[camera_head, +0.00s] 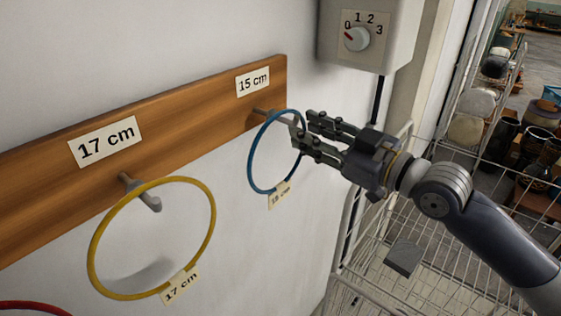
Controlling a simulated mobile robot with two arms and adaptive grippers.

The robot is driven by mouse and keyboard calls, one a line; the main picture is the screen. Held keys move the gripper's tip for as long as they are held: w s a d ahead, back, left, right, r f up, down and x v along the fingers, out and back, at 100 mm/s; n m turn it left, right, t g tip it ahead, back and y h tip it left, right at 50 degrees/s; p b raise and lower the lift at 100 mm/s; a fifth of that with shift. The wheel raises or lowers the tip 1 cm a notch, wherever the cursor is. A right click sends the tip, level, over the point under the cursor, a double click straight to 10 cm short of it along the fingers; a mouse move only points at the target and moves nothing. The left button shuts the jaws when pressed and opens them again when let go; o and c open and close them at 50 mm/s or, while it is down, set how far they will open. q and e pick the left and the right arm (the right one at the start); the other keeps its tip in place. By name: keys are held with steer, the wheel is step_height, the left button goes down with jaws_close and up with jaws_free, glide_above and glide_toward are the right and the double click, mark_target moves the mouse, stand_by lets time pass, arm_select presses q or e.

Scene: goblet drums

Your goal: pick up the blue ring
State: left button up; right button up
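The blue ring (251,160) hangs from a peg (270,115) under the "15 cm" label on the wooden board (190,118). A small paper tag (280,195) is on its lower edge. My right gripper (300,130) comes in from the right at the ring's upper right side. Its two fingers are apart, one above and one below, and their tips are close to the ring's rim and the peg end. I cannot tell whether they touch the ring. My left gripper is not in view.
A yellow ring (91,250) with a "17 cm" tag hangs from another peg (140,192) to the left. Part of a red ring (35,305) shows at the bottom left. A grey switch box (365,38) is on the wall above my gripper.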

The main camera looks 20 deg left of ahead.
steer(key=shift+x, duration=1.2)
steer(key=shift+d, duration=0.15)
jaws_close()
step_height(320, 180, up, 9)
steer(key=b, duration=0.3)
steer(key=shift+f, duration=0.15)
steer(key=shift+r, duration=0.7)
